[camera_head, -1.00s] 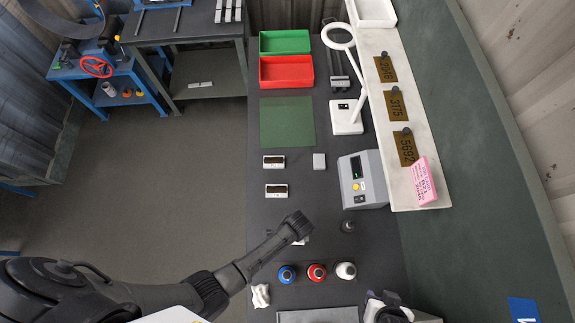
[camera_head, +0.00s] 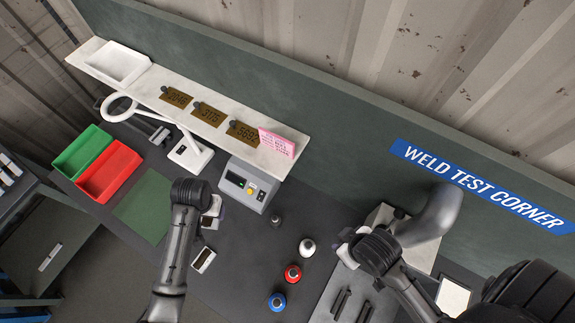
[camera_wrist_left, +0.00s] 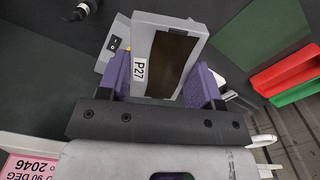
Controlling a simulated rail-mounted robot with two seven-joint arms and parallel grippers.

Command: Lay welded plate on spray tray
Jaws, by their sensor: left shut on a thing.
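My left gripper (camera_wrist_left: 165,90) is shut on a grey plate labelled P27 (camera_wrist_left: 143,68), with a dark brown recessed window, in the left wrist view. Its purple fingers lie on either side of it. In the head view my left gripper (camera_head: 212,206) is beside the grey instrument box, partly hidden by its own wrist; a pale piece shows at it. A flat grey tray (camera_head: 327,308) with dark bars, seemingly the spray tray, lies at the bottom. My right gripper (camera_head: 350,240) is above its far end; its fingers are unclear.
Blue (camera_head: 277,301), red (camera_head: 292,274) and white (camera_head: 307,247) bottles stand between my left gripper and the tray. Another dark-windowed piece (camera_head: 203,259) lies on the bench. The instrument box (camera_head: 246,186) and a pink card (camera_head: 277,143) are behind. A green mat (camera_head: 143,207) lies left.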

